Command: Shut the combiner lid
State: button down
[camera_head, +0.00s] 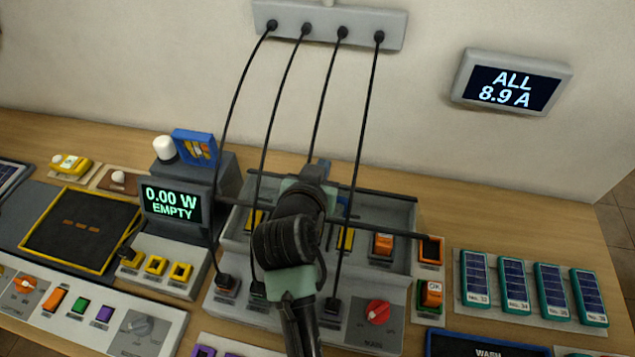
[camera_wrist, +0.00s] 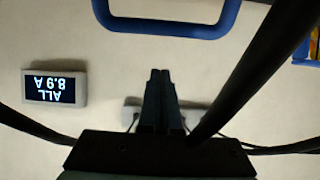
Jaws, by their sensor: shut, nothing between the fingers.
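The combiner box (camera_head: 385,320) is a light grey unit in the middle of the bench, with several black cables plugged into its front. Dark bars (camera_head: 392,229) cross above its back part and look like the frame of a raised lid; its exact angle cannot be told. A blue handle-like loop (camera_wrist: 165,26) shows at the top of the wrist view and may belong to the lid; my arm mostly hides this area in the head view. My gripper (camera_wrist: 160,75) is shut and empty, pointing toward the wall, apart from the loop in the picture.
The black cables (camera_head: 364,135) hang from a grey wall strip (camera_head: 400,28) around my arm. A red rotary switch (camera_head: 378,310) sits on the box front. Bare bench lies at the back right.

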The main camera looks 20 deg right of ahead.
jog(key=shift+s+a+f+p, duration=0.25)
jog(key=shift+s+a+f, duration=0.2)
jog(key=shift+s+f, duration=0.2)
jog(key=shift+s+a+f+p, duration=0.2)
jog(key=shift+s+a+f, duration=0.3)
jog(key=shift+f, duration=0.1)
jog(key=shift+f, duration=0.15)
